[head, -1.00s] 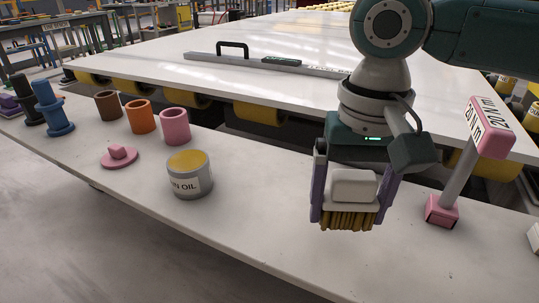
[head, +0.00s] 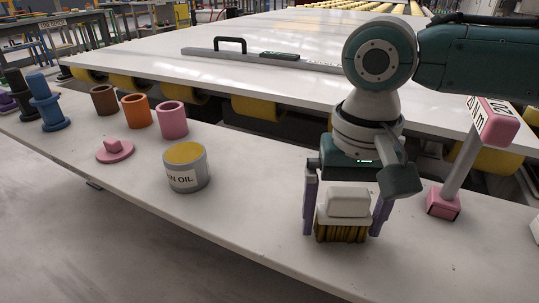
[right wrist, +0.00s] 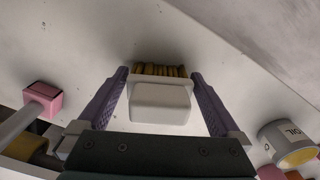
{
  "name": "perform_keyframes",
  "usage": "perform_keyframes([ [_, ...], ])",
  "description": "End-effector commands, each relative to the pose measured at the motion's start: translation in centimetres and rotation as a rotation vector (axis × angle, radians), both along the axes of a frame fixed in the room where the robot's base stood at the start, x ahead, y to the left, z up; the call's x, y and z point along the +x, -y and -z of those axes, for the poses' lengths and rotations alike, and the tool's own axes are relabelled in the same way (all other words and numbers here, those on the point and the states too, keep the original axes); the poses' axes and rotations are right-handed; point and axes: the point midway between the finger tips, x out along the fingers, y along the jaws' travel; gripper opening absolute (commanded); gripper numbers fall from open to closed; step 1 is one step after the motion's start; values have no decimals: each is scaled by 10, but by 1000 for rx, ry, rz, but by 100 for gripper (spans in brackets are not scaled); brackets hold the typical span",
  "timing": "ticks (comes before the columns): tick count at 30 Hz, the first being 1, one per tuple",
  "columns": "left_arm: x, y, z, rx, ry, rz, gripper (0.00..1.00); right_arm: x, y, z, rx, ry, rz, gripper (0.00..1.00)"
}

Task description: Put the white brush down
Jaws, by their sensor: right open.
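The white brush (head: 348,203) has a blocky white body and yellow-brown bristles pointing down. It appears to stand upright on its bristles on the pale bench top (head: 270,225). My right gripper (head: 342,232) is open, with one purple finger on each side of the brush. In the right wrist view the brush (right wrist: 160,103) lies between the open fingers (right wrist: 160,75), with narrow gaps on both sides. My left gripper is out of view.
An oil can (head: 187,168) stands left of the brush, with a pink lid (head: 115,151) beyond it. Pink (head: 172,119), orange (head: 137,112) and brown (head: 104,100) cups stand behind. The bench front between can and brush is clear.

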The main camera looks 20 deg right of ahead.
Motion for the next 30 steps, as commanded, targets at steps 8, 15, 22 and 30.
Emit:
perform_keyframes([
  [8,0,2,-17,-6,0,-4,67,1,0,-41,1,3,0,100],
  [15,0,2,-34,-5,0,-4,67,1,0,-94,1,3,1,100],
  [22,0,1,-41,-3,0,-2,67,0,-1,-120,2,1,-4,100],
  [30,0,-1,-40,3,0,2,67,-32,-59,-81,99,70,-314,100],
])
